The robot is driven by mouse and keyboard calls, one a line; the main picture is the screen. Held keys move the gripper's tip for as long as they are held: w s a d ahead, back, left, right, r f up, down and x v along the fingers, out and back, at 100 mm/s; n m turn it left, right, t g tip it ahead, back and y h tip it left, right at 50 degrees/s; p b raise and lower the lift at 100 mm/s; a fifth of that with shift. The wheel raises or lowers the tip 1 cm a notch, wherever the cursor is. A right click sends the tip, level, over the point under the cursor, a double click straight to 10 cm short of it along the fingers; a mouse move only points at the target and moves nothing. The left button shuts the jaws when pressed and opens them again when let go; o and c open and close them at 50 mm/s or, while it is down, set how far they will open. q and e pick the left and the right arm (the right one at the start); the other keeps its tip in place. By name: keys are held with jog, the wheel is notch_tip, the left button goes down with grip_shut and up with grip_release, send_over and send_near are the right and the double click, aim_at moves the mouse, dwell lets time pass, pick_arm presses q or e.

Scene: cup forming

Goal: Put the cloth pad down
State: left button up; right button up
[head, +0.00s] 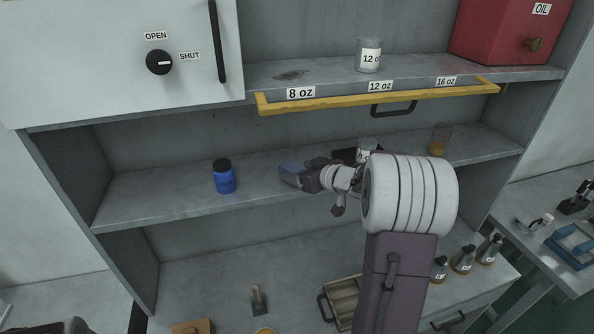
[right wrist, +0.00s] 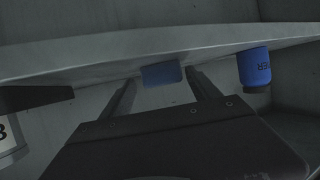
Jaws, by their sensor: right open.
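The cloth pad (head: 291,169) is a small blue piece on the middle shelf, right of the blue bottle. In the right wrist view the pad (right wrist: 162,74) shows against the shelf, which appears upside down there. My right gripper (head: 306,179) reaches in from the right at the pad. Its two fingers are apart in the right wrist view, with the pad lying between and just beyond their tips. The gripper hides part of the pad in the head view. My left gripper is not in view.
A blue bottle with a black cap (head: 224,177) stands left of the pad. A labelled cup (head: 367,146) stands behind my right arm, and an amber-filled glass (head: 441,139) farther right. A yellow rail (head: 380,97) edges the shelf above. The middle shelf's left end is clear.

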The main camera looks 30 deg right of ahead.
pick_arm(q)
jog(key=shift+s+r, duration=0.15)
pick_arm(e)
jog(key=v, duration=1.1)
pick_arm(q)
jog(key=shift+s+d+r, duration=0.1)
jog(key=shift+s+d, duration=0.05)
pick_arm(e)
jog(key=shift+s+d, duration=0.2)
